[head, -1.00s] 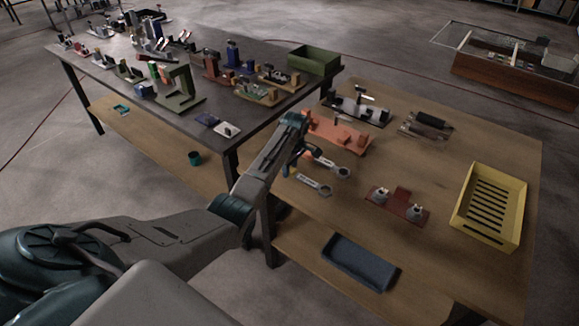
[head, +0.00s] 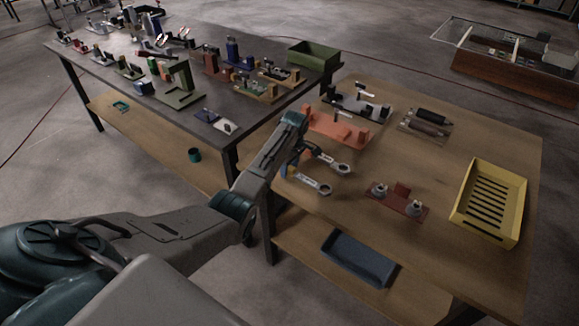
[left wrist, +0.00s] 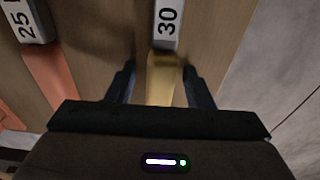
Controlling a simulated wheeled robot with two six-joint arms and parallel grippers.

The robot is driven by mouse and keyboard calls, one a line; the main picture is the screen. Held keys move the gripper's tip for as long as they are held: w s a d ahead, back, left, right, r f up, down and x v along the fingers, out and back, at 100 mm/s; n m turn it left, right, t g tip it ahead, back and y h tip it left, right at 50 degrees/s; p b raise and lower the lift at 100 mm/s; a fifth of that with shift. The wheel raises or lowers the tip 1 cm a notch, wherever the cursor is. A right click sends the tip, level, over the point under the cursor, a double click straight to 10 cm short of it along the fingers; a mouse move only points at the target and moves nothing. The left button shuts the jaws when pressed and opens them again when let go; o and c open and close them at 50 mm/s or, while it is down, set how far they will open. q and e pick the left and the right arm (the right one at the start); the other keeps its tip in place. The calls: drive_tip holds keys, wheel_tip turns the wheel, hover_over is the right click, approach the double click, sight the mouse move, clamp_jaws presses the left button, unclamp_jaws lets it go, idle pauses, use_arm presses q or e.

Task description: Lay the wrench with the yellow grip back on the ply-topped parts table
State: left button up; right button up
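The wrench with the yellow grip, marked 30, shows in the left wrist view (left wrist: 163,75). In the head view its bright ring-ended shaft (head: 312,185) is over the near left edge of the ply-topped parts table (head: 440,255). My left gripper (left wrist: 160,85) has its two fingers on either side of the yellow grip, with visible gaps, so it looks open. Whether the wrench touches the tabletop is hard to tell. In the head view my left gripper (head: 291,165) is partly hidden by its own arm. My right gripper is not in view.
A second wrench (head: 330,160), marked 25 with an orange-red grip (left wrist: 50,75), lies alongside. Beyond are an orange fixture (head: 335,128), a red block with two fittings (head: 400,200) and a yellow slotted tray (head: 488,203). A dark bench (head: 130,75) stands left. Bare ply lies between the fixtures.

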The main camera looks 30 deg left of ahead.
sight(292, 168)
use_arm(q)
drive_tip(key=shift+s+f, duration=0.1)
wheel_tip(292, 168, up, 13)
drive_tip(key=d+b, duration=0.1)
drive_tip(key=b, duration=0.1)
drive_tip(key=shift+b, duration=0.35)
idle(0.6)
